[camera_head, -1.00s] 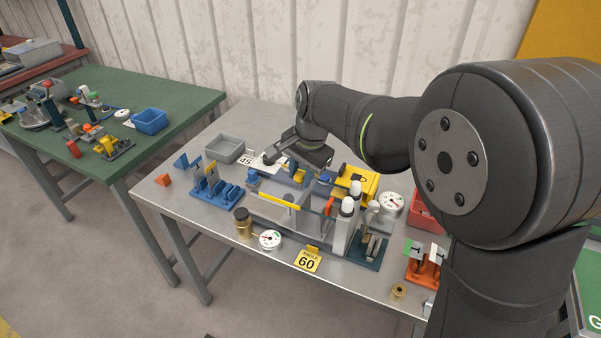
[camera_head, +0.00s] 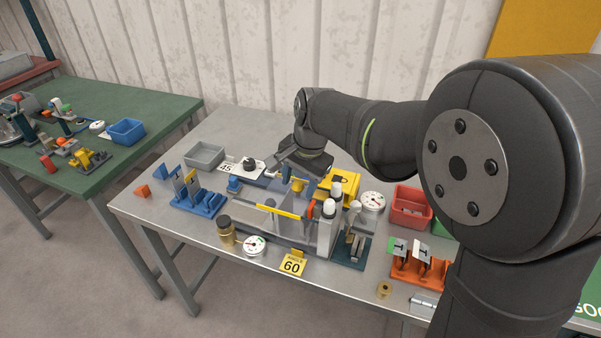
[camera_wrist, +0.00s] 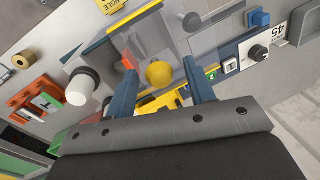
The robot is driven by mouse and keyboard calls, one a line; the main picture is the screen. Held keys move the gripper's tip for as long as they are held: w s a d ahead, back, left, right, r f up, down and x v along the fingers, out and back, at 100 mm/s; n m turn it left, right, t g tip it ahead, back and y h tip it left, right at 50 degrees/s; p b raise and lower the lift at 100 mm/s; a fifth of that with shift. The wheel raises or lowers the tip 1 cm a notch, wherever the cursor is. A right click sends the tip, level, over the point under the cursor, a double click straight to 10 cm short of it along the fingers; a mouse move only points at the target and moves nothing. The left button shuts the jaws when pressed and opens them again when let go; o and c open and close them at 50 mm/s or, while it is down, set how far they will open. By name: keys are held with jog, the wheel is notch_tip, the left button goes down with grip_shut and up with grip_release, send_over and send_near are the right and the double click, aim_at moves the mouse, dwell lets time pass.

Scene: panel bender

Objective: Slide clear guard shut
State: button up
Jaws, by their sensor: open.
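The clear guard (camera_wrist: 152,42) is a see-through panel with a yellow strip along its edge. In the head view its yellow strip (camera_head: 278,211) runs across the front of the grey bender (camera_head: 265,229). A round yellow knob (camera_wrist: 159,75) shows in the wrist view and also in the head view (camera_head: 297,185). My gripper (camera_wrist: 158,65) is open, with one blue finger on each side of the knob in the picture. I cannot tell whether the fingers touch it. In the head view my gripper is over the back of the bender, its fingertips partly hidden.
Two white-capped posts (camera_head: 328,225) and a yellow block (camera_head: 346,186) crowd the bender's right end. A blue fixture (camera_head: 197,196) and grey bin (camera_head: 204,155) are left.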

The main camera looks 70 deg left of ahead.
notch_tip(320, 180, up, 17)
jog(key=w+d, duration=0.2)
jog(key=shift+d, duration=0.4)
jog(key=shift+s, duration=0.1)
jog(key=n+t+h, duration=0.2)
jog(key=n+t, duration=0.1)
jog(key=n, duration=0.6)
send_over(283, 198)
jog(key=w+f, duration=0.1)
jog(key=f, duration=0.4)
jog(key=w+f, duration=0.1)
jog(key=f, duration=0.5)
jog(key=w+f, duration=0.1)
jog(key=f, duration=0.5)
jog(key=shift+d, duration=0.4)
jog(key=shift+r, duration=0.1)
jog(key=shift+w, duration=0.1)
grip_shut()
